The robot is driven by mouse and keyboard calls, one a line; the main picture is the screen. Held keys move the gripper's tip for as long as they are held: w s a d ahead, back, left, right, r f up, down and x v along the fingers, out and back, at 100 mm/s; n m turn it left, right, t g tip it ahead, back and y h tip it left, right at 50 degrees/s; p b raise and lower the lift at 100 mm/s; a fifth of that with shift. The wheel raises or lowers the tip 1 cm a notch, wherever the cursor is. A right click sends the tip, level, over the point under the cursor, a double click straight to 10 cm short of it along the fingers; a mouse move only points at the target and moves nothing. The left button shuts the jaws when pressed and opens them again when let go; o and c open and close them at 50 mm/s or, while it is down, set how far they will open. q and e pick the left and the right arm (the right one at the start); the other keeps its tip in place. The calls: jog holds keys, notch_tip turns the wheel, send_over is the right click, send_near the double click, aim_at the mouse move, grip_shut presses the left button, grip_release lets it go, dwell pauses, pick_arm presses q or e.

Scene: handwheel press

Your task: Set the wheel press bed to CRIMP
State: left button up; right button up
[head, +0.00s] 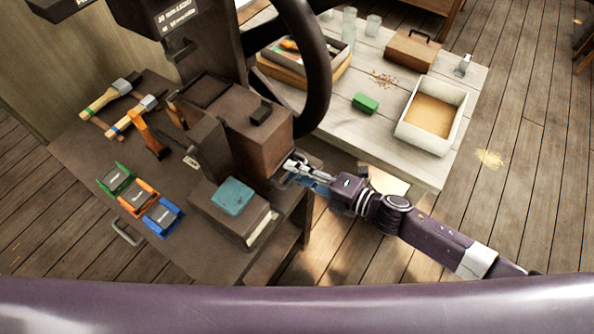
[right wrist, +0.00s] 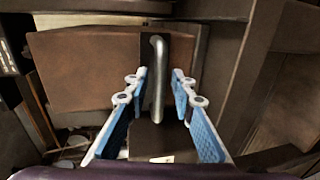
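The press stands on a dark bench, with its big dark handwheel (head: 322,62) at the upper middle of the head view. Its brown bed block (head: 250,128) is below the wheel and shows in the right wrist view (right wrist: 85,62). My right gripper (head: 292,170) is at the right side of the block. In the right wrist view its blue-padded fingers (right wrist: 159,82) are open, one on each side of a grey metal handle (right wrist: 158,60). Gaps show between handle and pads. No readable CRIMP mark shows. My left gripper is out of view.
A block with a teal pad (head: 232,196) stands in front of the press. Green, orange and blue holders (head: 138,197) and two hammers (head: 110,98) lie on the bench's left. A pale table (head: 385,125) with trays and boxes stands to the right.

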aim_at(282, 165)
grip_shut()
jog(key=shift+a, duration=0.1)
jog(key=x, duration=0.3)
jog(key=r+x, duration=0.1)
jog(key=shift+w+a+f, duration=0.1)
jog(key=shift+w+a, duration=0.1)
jog(key=shift+a, duration=0.05)
jog(key=shift+o, duration=1.1)
grip_release()
jog(key=shift+a, duration=0.15)
